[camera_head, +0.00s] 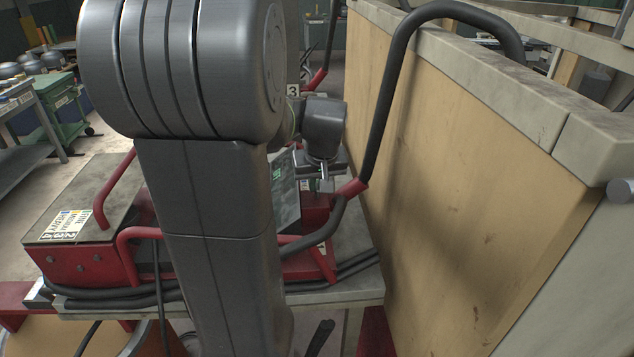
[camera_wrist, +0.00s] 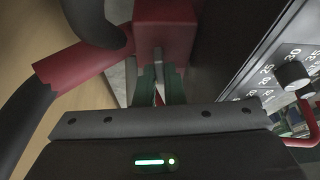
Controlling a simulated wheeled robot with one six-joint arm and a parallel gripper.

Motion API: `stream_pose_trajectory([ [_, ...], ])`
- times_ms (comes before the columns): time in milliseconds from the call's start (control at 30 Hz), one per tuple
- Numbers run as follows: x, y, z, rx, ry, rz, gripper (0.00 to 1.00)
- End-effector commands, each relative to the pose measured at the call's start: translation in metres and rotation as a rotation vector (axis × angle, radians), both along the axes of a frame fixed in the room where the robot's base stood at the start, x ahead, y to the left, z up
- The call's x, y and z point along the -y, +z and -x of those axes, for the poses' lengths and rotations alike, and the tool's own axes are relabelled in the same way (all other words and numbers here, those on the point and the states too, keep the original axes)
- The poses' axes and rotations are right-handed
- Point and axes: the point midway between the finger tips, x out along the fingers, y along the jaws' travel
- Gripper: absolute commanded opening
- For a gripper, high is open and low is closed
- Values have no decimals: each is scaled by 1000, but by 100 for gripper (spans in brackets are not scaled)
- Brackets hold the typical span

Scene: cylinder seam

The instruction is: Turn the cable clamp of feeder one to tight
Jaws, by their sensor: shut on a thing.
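My gripper (camera_head: 326,180) is at the near side of a red feeder, beside a black cable with a red collar (camera_head: 350,188). In the wrist view my gripper's two dark green fingers (camera_wrist: 161,86) are close together below a red block (camera_wrist: 165,32). They are shut on a small part there, which I take for the cable clamp. The red collar (camera_wrist: 85,65) joins the block from the left, with black cable on both sides. My arm hides much of the feeder in the head view.
A dial panel (camera_wrist: 282,72) with black knobs is close on the right in the wrist view. A tall tan panel (camera_head: 450,170) stands close on the right in the head view. A red machine (camera_head: 90,262) with handles sits left on the bench. A label reading 3 (camera_head: 293,90) shows behind.

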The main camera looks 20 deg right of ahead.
Motion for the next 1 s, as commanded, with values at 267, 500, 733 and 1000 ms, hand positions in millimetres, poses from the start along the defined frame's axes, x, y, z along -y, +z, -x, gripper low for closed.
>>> stream_pose_trajectory([
  [267, -1, -1, 0, 1, -141, 3, 0],
  [500, -2, -2, -1, 1, -353, 4, 0],
  [733, -2, -2, -2, 3, -572, 3, 0],
  [1000, -2, -2, -2, 3, -830, 3, 0],
])
